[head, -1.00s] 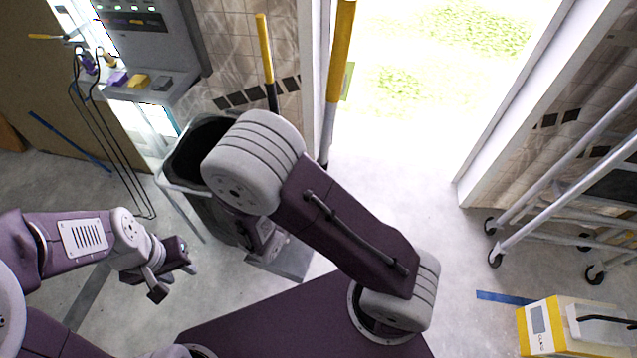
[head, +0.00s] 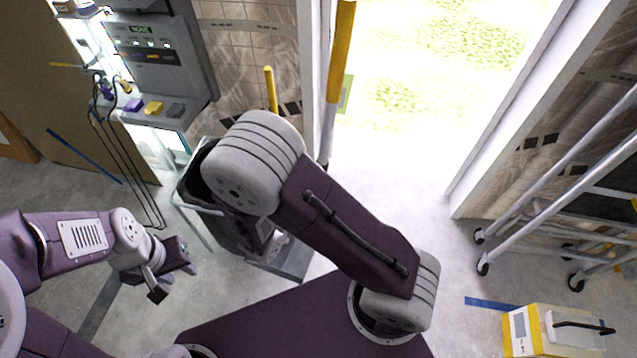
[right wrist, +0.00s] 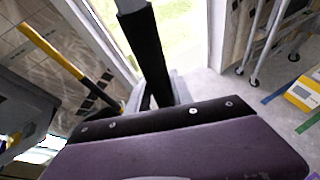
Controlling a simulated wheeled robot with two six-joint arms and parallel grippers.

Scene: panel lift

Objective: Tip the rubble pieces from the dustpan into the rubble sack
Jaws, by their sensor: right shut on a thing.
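The dark rubble sack (head: 190,182) hangs open in a pale frame left of centre in the head view. My right forearm covers part of its mouth. My left gripper (head: 174,273) is open and empty, low at the left, apart from the sack. My right gripper is mostly hidden under its arm in the head view. In the right wrist view its dark jaws (right wrist: 150,55) are shut on what seems to be the dustpan, but the pan is not clearly visible. No rubble pieces can be made out.
A yellow pole (head: 334,60) stands by the bright doorway. A grey machine (head: 158,60) with hanging cables is at the upper left. A wheeled metal rack (head: 545,215) and a yellow-white box (head: 540,330) stand at the right. The floor before the doorway is clear.

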